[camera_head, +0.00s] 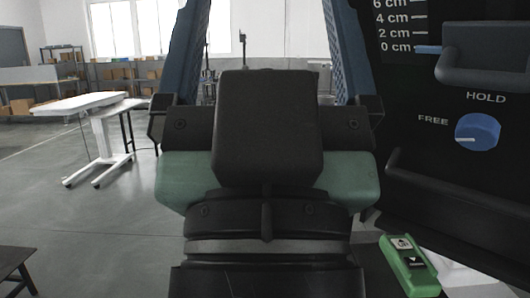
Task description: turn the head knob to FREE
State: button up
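The blue head knob (479,132) is on a dark panel (490,170) at the right of the head view. Its white mark lies at its left side and points left, roughly toward and a little below the white word FREE (433,119). The word HOLD (486,97) is above the knob. My gripper (268,35) is in the middle, with its two blue ridged fingers wide apart and nothing seen between them. The fingertips run to or past the top edge. My gripper is left of the knob and appears apart from it.
A blue pointer (428,49) sits near 0 cm on the panel's scale. A dark, bar-like part (485,68) juts out above the knob. A green control box (410,268) is below. A white table (90,103) and shelves (65,60) stand left. Open floor lies between.

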notch_tip(320, 180, up, 31)
jog(key=p, duration=2.9)
jog(key=shift+w+f, duration=0.15)
jog(key=shift+w, duration=0.05)
